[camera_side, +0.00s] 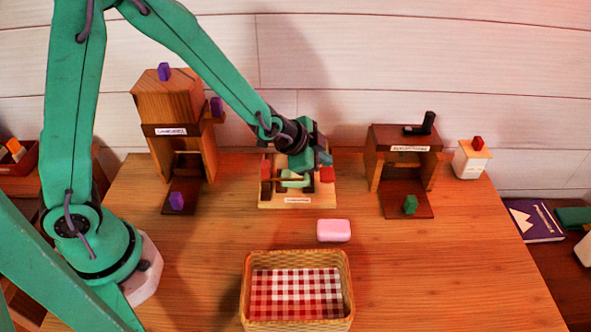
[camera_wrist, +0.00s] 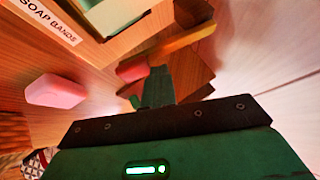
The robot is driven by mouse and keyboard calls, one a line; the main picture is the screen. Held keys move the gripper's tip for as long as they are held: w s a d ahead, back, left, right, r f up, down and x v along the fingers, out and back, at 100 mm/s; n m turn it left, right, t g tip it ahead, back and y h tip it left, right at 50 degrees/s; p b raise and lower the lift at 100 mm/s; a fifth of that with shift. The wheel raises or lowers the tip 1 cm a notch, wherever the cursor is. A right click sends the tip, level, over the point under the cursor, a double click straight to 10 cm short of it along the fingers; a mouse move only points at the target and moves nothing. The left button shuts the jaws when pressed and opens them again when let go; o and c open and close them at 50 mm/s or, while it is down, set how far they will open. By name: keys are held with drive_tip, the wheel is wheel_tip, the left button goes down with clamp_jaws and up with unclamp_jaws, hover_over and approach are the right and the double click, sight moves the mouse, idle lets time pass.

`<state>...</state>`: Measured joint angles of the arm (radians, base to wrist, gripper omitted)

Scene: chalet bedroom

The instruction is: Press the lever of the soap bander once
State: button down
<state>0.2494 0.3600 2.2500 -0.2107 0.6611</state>
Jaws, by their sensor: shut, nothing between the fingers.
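The soap bander is probably the middle wooden station (camera_side: 297,200); its label is too small to read in the side view. It has red end pieces (camera_side: 327,174) and a pale green part. My gripper (camera_side: 300,172) is shut and empty, low over this station and covering part of it. In the wrist view my gripper (camera_wrist: 158,85) is beside a bar with a red end (camera_wrist: 132,72), perhaps the lever; I cannot tell if they touch. A pink soap bar (camera_side: 333,230) lies on the table in front, also in the wrist view (camera_wrist: 55,92).
A wicker basket (camera_side: 247,290) with a checkered cloth stands at the front. A tall wooden station with purple knobs (camera_side: 165,100) is on the left. A station with a black handle (camera_side: 421,125) and a white box (camera_side: 470,160) are on the right. The front-right table is clear.

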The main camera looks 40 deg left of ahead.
sight(322, 167)
drive_tip(key=shift+s+f, duration=0.1)
drive_tip(key=shift+f, duration=0.45)
idle(0.8)
drive_tip(key=shift+r, duration=0.15)
drive_tip(key=shift+a+r, duration=0.1)
drive_tip(key=shift+r, duration=1.7)
drive_tip(key=shift+w+r, duration=0.1)
drive_tip(key=shift+w, duration=0.1)
drive_tip(key=shift+w+a+r, duration=0.1)
drive_tip(key=shift+r, duration=1.15)
drive_tip(key=shift+w+a+r, duration=0.1)
drive_tip(key=shift+r, duration=1.1)
